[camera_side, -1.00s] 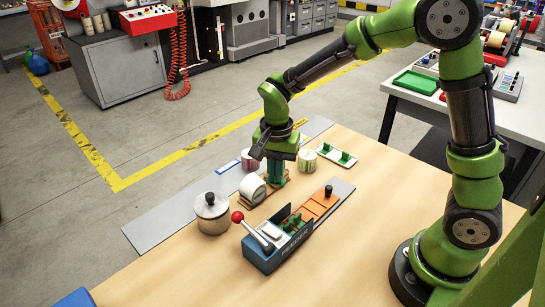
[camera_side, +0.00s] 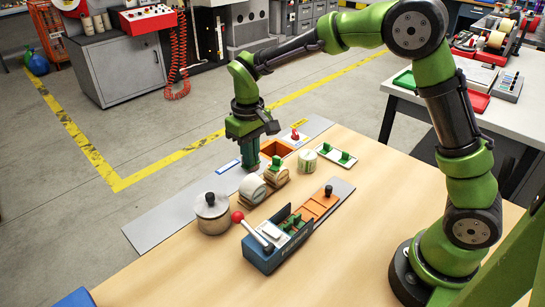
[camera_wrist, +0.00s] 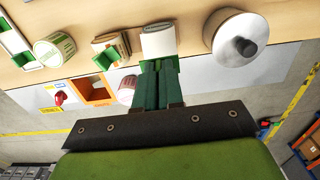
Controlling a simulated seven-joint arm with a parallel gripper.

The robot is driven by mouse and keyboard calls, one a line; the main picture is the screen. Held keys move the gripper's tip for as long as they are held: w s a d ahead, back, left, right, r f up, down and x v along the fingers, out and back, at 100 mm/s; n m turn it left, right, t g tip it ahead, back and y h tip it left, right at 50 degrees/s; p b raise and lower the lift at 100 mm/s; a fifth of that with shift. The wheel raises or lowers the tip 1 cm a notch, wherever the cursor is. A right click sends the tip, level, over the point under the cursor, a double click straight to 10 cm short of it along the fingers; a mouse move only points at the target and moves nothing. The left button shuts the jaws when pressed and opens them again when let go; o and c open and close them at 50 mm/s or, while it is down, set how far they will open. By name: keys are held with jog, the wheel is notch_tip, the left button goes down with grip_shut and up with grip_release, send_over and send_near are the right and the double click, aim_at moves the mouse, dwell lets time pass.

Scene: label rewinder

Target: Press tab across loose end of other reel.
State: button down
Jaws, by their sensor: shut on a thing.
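In the side view, my gripper (camera_side: 250,160) points down at the far side of a white reel (camera_side: 252,187). In the wrist view, its green fingers (camera_wrist: 160,75) are shut on a small green tab (camera_wrist: 159,63), which shows only as a light green edge at the fingertips, against the edge of the white reel (camera_wrist: 157,40). I cannot tell whether the tab touches the reel. A second reel (camera_side: 276,176) lies beside it on a wooden cradle, with a green tab (camera_side: 276,162) at its top. The white reel's loose end is not clearly visible.
A lidded metal pot (camera_side: 211,213) stands close on the left. A blue device (camera_side: 272,256) with a red-knobbed lever is in front. A green-printed roll (camera_side: 307,160) and a white tab tray (camera_side: 349,161) stand right. An orange bin (camera_side: 276,148) lies behind. A purplish roll (camera_wrist: 127,88) is partly hidden.

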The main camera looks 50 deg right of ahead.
aim_at(252, 182)
jog(key=shift+f, duration=2.75)
jog(key=shift+f, duration=0.25)
jog(key=c, duration=1.2)
grip_release()
notch_tip(252, 182, up, 17)
jog(key=s+d+m+t, duration=0.1)
jog(key=s+t, duration=0.1)
jog(key=s, duration=0.5)
jog(key=s+d+m+t+y, duration=0.1)
jog(key=s+d+t, duration=0.1)
jog(key=s, duration=0.5)
jog(key=s+d+r+m+t+y, duration=0.1)
jog(key=s+m+t, duration=0.1)
jog(key=s, duration=0.5)
jog(key=shift+d+r+t, duration=0.1)
jog(key=shift+d+t, duration=0.25)
jog(key=shift+t, duration=0.25)
